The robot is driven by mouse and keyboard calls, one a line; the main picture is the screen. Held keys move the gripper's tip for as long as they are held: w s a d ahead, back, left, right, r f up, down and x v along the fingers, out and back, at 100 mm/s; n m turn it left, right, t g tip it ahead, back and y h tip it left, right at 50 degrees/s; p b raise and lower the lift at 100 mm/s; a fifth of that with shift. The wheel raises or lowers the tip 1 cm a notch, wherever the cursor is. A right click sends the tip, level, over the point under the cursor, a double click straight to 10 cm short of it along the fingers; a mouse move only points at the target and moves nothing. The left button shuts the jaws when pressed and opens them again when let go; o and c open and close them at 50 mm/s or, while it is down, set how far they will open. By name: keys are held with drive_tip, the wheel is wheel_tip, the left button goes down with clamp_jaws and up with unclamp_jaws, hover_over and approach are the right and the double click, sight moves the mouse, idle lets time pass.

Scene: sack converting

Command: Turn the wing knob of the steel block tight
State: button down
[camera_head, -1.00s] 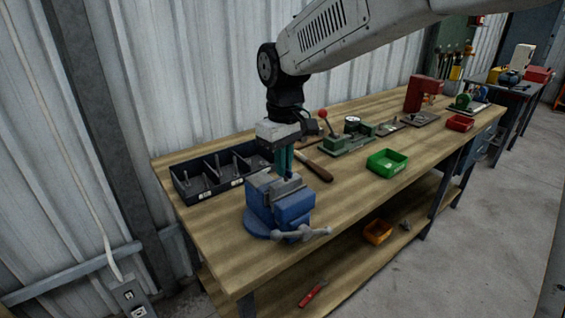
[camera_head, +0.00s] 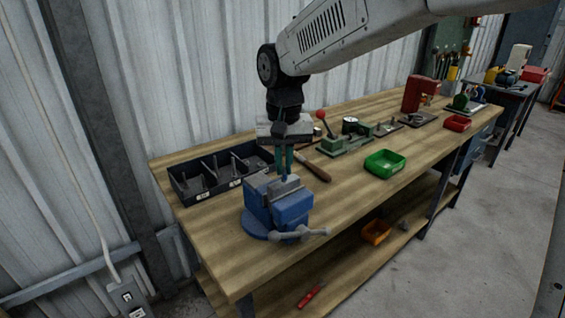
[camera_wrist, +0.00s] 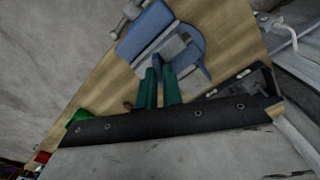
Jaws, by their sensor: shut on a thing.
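The steel block (camera_head: 287,187) is a grey piece in the jaws of a blue bench vise (camera_head: 292,208) at the near left of the workbench. It also shows in the wrist view (camera_wrist: 174,46). My gripper (camera_head: 284,176) points down over the block, its green fingers close together. In the wrist view, my gripper (camera_wrist: 158,74) is shut on a small blue piece, the wing knob (camera_wrist: 157,62), at the block. The fingers hide most of the knob, and its tightness cannot be seen.
A dark divided bin (camera_head: 205,192) stands left of my gripper. A wooden-handled tool (camera_head: 316,170) lies just behind the vise, with a green tray (camera_head: 385,163) farther right. The vise handle (camera_head: 300,234) sticks out at the front. Bare bench lies right of the vise.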

sight(284, 169)
drive_tip(key=shift+s, duration=0.1)
idle(0.3)
drive_tip(key=c, duration=1.5)
unclamp_jaws()
drive_tip(key=shift+c, duration=0.2)
wheel_tip(284, 169, up, 8)
drive_tip(key=shift+f, duration=0.1)
